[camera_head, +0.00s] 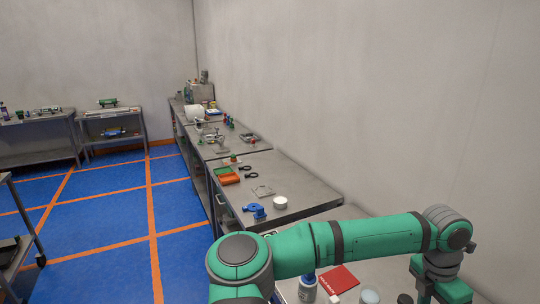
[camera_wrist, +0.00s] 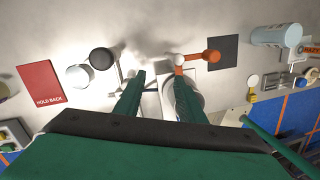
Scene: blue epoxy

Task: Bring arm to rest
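My arm (camera_head: 370,236), teal with dark joints, stretches across the lower right of the head view and bends down at its right end. The head view does not show the gripper's fingers. In the wrist view my gripper (camera_wrist: 159,92) has its two teal fingers well apart over a grey worktop. Pale metal equipment (camera_wrist: 150,103) shows between and beyond the fingers. I see nothing clearly clamped between them.
A red "HOLD BACK" sign (camera_wrist: 41,83), also in the head view (camera_head: 338,280), lies near the arm. An orange-handled device (camera_wrist: 203,57), a dark square (camera_wrist: 223,52) and a pale blue cylinder (camera_wrist: 276,35) surround the gripper. Benches (camera_head: 285,190) line the wall; blue floor (camera_head: 110,215) is open.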

